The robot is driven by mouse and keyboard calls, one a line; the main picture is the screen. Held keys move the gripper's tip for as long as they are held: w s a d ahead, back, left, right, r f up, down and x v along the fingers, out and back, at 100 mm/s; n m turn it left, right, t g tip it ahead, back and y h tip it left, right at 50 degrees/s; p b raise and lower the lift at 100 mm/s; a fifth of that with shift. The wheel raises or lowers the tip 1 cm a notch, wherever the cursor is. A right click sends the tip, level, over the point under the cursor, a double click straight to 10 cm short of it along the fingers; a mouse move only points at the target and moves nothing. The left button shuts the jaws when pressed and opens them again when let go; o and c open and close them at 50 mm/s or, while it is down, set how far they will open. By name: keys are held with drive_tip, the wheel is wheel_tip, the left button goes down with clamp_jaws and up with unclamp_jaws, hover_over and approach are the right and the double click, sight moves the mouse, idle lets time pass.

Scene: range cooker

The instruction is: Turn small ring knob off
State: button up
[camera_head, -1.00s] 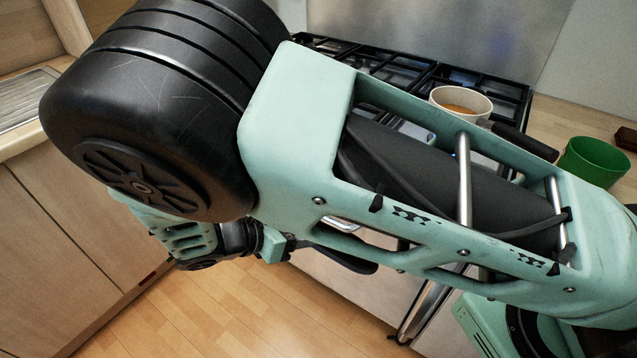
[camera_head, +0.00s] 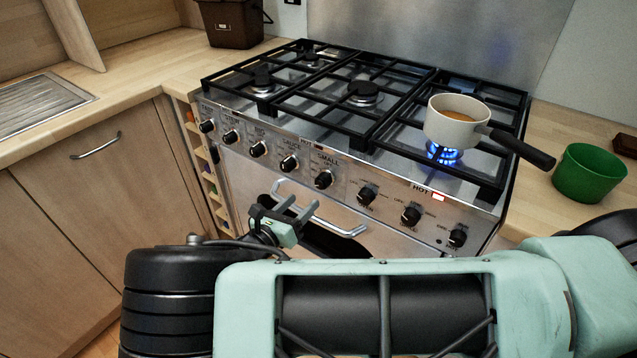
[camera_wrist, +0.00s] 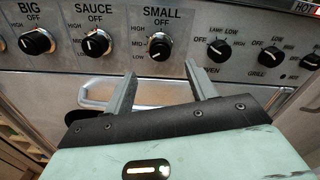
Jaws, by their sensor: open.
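The small ring knob (camera_head: 323,179) is a black knob on the steel control panel, under the label SMALL. In the wrist view the knob (camera_wrist: 159,47) sits just beyond and between my fingertips, with OFF marked above it. Its pale mark appears to point down and left, away from OFF, though it is small. My gripper (camera_head: 285,208) is open and empty, below and left of the knob in the head view. The fingers (camera_wrist: 157,68) look apart from the knob. A blue flame (camera_head: 443,153) burns under the saucepan (camera_head: 457,122) at the right of the hob.
The sauce knob (camera_wrist: 97,43) and big knob (camera_wrist: 38,42) are to the left; the oven knob (camera_wrist: 218,51) is to the right. A bar handle (camera_head: 318,213) runs below the panel near my gripper. A green bowl (camera_head: 588,173) stands on the right counter beyond the pan handle (camera_head: 523,147).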

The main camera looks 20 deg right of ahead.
sight(319, 186)
drive_tip(key=p+x, duration=0.1)
drive_tip(key=x, duration=0.7)
drive_tip(key=shift+w+d, duration=0.1)
drive_tip(key=shift+d, duration=0.05)
drive_tip(key=c, duration=1)
